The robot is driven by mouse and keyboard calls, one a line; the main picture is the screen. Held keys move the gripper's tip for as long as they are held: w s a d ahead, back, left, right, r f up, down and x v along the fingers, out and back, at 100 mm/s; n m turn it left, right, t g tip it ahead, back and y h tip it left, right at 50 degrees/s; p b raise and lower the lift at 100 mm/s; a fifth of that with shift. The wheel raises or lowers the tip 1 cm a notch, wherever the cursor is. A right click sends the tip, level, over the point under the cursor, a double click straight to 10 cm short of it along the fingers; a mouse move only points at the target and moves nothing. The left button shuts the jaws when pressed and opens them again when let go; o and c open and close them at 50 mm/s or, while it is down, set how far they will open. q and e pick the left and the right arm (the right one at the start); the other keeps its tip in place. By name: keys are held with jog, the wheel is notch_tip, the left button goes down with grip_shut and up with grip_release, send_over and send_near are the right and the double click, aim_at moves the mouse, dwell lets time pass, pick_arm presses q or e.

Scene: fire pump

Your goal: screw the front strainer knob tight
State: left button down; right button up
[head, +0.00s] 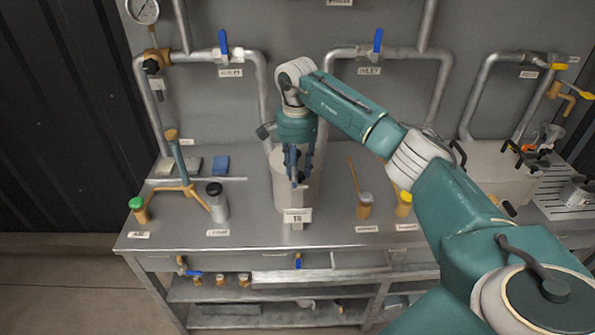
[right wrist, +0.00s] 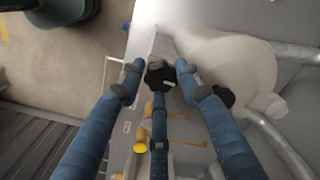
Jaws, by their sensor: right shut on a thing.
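The strainer is a pale grey cylindrical body (head: 282,185) in the middle of the bench, also in the right wrist view (right wrist: 232,62). My right gripper (head: 299,172) reaches down over its front side with its blue fingers. In the right wrist view my gripper (right wrist: 159,84) has its fingertips around the dark front strainer knob (right wrist: 159,69). It is shut on that knob. In the head view the fingers largely hide the knob. How far the knob is screwed in cannot be told. My left gripper is in neither view.
A second dark knob (right wrist: 224,96) shows beside the strainer in the right wrist view. Left of the strainer stand a grey bottle (head: 216,202) and a green-topped container (head: 138,208). Right of it are small yellow-brown containers (head: 364,208). Pipes with blue-handled valves (head: 223,42) run behind.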

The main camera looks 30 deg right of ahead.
jog(key=shift+a+f, duration=0.1)
jog(key=shift+a, duration=0.15)
